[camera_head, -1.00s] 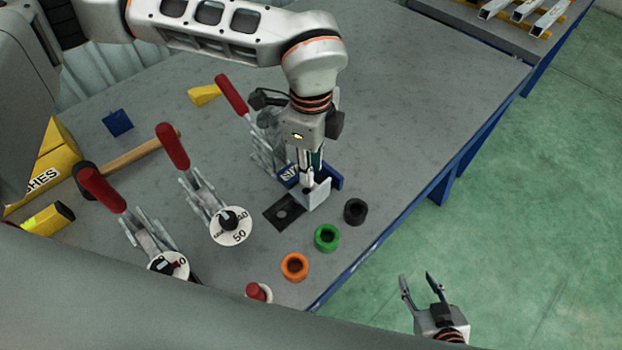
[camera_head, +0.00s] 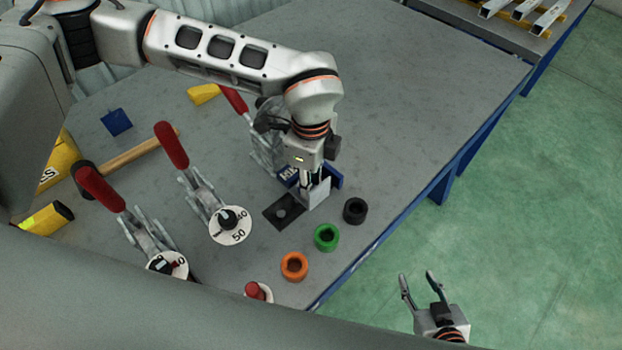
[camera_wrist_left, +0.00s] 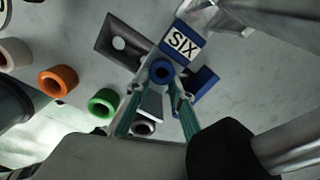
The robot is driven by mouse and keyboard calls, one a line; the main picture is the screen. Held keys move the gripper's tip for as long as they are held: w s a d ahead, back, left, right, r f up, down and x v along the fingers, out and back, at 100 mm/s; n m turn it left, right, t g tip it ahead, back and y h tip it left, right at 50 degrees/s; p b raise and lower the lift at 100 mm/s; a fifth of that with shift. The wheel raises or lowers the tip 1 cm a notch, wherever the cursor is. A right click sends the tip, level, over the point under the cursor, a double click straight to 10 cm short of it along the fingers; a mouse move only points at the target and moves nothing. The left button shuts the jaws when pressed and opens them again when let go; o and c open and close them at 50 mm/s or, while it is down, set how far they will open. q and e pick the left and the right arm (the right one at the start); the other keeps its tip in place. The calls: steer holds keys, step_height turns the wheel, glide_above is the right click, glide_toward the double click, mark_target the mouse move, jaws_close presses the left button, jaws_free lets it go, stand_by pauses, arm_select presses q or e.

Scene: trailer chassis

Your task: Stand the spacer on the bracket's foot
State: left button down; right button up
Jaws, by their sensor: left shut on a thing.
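My left gripper (camera_wrist_left: 160,85) is shut on a blue ring-shaped spacer (camera_wrist_left: 162,72), seen end-on between the fingertips in the left wrist view. In the head view my left gripper (camera_head: 308,187) is low over the bracket area and hides the spacer. A dark flat plate with a round hole, seemingly the bracket's foot (camera_head: 270,211), lies beside a light grey upright part (camera_head: 321,193). The foot also shows in the left wrist view (camera_wrist_left: 104,37), beside the spacer. I cannot tell whether the spacer touches anything. My right gripper (camera_head: 422,291) is open and empty, beyond the table edge.
A blue block labelled SIX (camera_wrist_left: 183,42) stands close to the spacer. Black (camera_head: 355,211), green (camera_head: 327,237) and orange (camera_head: 294,267) rings line the table's near edge. Red-handled clamps (camera_head: 200,190) stand left. A hammer (camera_head: 135,153) lies behind them. The table's far right is clear.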

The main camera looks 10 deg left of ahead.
arm_select(q)
steer(key=c, duration=1.8)
jaws_free()
steer(key=shift+r, duration=0.65)
step_height(320, 180, up, 11)
steer(key=shift+r, duration=0.15)
